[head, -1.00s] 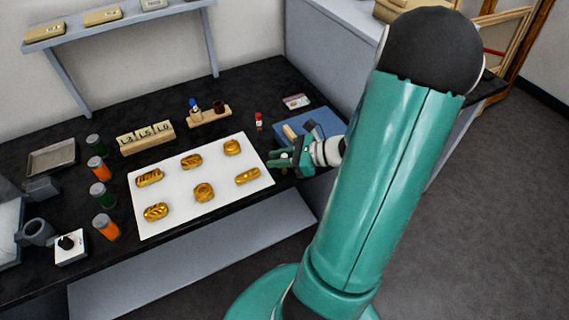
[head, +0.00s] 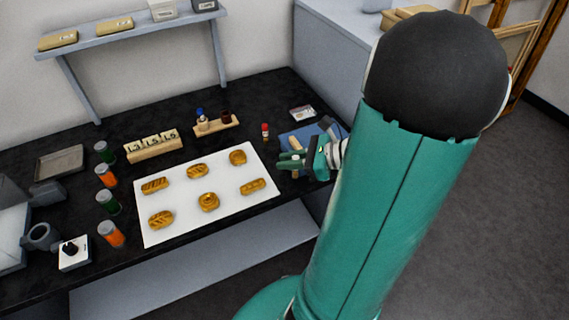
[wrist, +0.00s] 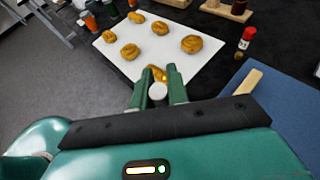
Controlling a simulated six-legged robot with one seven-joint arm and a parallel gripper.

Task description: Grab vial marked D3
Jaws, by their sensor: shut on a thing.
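My gripper (head: 284,160) is beside the right edge of the white sheet. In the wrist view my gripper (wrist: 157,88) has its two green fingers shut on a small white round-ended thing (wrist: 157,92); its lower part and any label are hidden. A red-capped vial (head: 265,130) stands upright on the dark table beyond the gripper; it also shows in the wrist view (wrist: 245,40). A blue-topped bottle (head: 201,120) and a dark red one (head: 227,117) stand in a wooden rack. No D3 mark is legible.
The white sheet (head: 225,208) bears several gilt pieces. Green-topped and orange jars (head: 110,234) stand left of it. A blue mat (head: 302,137) with a wooden-handled tool lies near my gripper. A shelf (head: 140,32) hangs behind. A wooden block row (head: 153,146) stands at the back.

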